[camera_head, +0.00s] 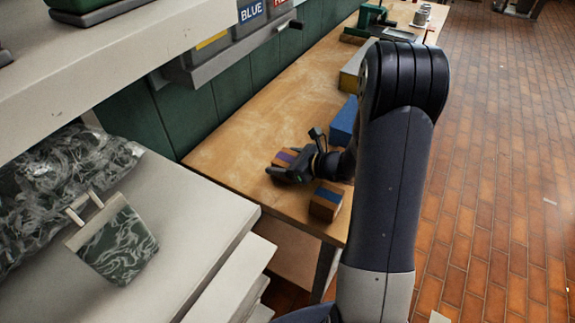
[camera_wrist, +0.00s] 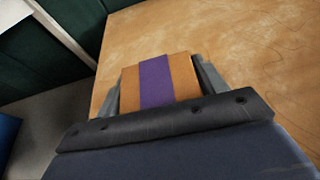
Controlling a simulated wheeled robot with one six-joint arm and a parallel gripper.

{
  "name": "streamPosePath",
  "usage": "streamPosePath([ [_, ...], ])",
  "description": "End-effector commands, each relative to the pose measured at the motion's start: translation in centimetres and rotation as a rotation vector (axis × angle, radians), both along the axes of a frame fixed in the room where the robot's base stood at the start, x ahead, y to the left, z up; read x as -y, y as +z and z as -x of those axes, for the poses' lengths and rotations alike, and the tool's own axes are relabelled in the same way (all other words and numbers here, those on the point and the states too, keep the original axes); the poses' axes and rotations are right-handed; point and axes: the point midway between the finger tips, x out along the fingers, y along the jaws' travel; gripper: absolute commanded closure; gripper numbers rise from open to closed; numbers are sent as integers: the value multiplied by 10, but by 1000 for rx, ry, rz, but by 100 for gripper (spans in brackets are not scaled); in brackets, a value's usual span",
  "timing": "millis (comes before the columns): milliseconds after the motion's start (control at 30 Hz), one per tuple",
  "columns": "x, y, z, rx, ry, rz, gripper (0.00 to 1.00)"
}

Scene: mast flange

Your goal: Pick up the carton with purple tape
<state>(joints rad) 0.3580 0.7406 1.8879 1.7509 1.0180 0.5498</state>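The carton with purple tape (camera_head: 285,158) is a brown box with a purple band across it, at the workbench's left side in the head view. In the wrist view the carton (camera_wrist: 157,82) lies between the two fingers of my gripper (camera_wrist: 158,80), one finger along each side. I see no clear gap between fingers and carton, but cannot tell whether they press on it. In the head view my gripper (camera_head: 292,168) is down at the carton and partly covers it. Whether the carton touches the bench is hidden.
A brown carton with blue tape (camera_head: 326,202) stands nearer on the wooden workbench (camera_head: 240,141). A blue box (camera_head: 343,122) and a yellowish box (camera_head: 353,72) stand behind. A green wall borders the bench. A patterned bag (camera_head: 118,240) lies on the pale surface at left.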

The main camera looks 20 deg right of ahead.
Motion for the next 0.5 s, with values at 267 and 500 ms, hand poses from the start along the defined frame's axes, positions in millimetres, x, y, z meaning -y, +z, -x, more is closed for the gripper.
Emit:
streamPosePath([
  [267,0,0,0,0,0,0,56],
  [500,0,0,0,1,0,-1,68],
])
